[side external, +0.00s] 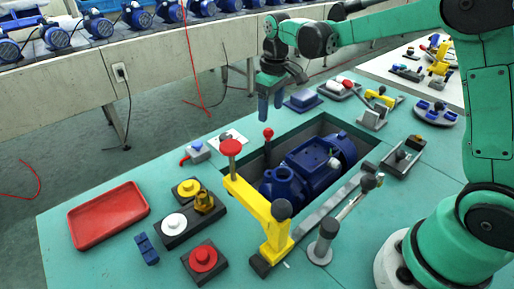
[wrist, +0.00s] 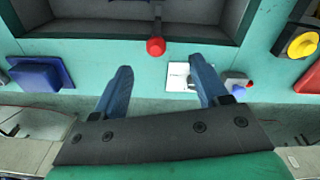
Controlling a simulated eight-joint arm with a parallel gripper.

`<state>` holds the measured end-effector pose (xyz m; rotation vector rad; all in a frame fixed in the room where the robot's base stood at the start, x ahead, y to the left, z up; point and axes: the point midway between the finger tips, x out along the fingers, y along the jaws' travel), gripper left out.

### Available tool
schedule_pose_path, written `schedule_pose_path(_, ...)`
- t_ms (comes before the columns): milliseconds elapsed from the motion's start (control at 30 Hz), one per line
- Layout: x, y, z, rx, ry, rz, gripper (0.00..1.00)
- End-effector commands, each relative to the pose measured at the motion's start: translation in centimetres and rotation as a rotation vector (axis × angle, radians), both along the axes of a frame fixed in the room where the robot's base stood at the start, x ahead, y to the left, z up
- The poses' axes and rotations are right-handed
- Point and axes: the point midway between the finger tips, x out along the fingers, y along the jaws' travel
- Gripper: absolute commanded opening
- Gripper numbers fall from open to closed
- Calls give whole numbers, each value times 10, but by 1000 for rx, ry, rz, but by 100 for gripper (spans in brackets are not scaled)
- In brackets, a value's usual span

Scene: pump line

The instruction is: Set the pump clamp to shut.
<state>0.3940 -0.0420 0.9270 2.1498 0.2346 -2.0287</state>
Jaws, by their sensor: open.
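A lever with a red ball knob (side external: 268,132) stands nearly upright at the far edge of the recessed bay holding the blue pump (side external: 315,165). I cannot tell for certain whether this lever works the pump clamp. The red ball also shows in the wrist view (wrist: 156,46), just beyond and between my fingertips. A yellow arm (side external: 252,200) with a red knob on top stands at the bay's near left edge. My gripper (side external: 270,112) is open and empty, pointing down above the lever's far side. Its two blue fingers show apart in the wrist view (wrist: 160,68).
A red tray (side external: 108,214) lies at the left of the green table. Red, white and yellow buttons (side external: 203,259) stand near the front. A small red-handled switch (side external: 196,152) and a white card (side external: 232,138) lie left of the lever. A blue block (side external: 303,99) sits to its right.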

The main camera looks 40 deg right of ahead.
Motion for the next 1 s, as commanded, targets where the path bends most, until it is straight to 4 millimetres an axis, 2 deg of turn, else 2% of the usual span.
schedule_pose_path(167, 10, -5, -18, 4, 53, 22, 67)
schedule_pose_path(600, 11, -6, -69, 5, 59, 26, 67)
schedule_pose_path(933, 10, -5, -75, 5, 58, 25, 67)
schedule_pose_path(967, 11, -5, -75, 5, 58, 25, 61)
schedule_pose_path(1000, 11, -5, -75, 5, 58, 25, 50)
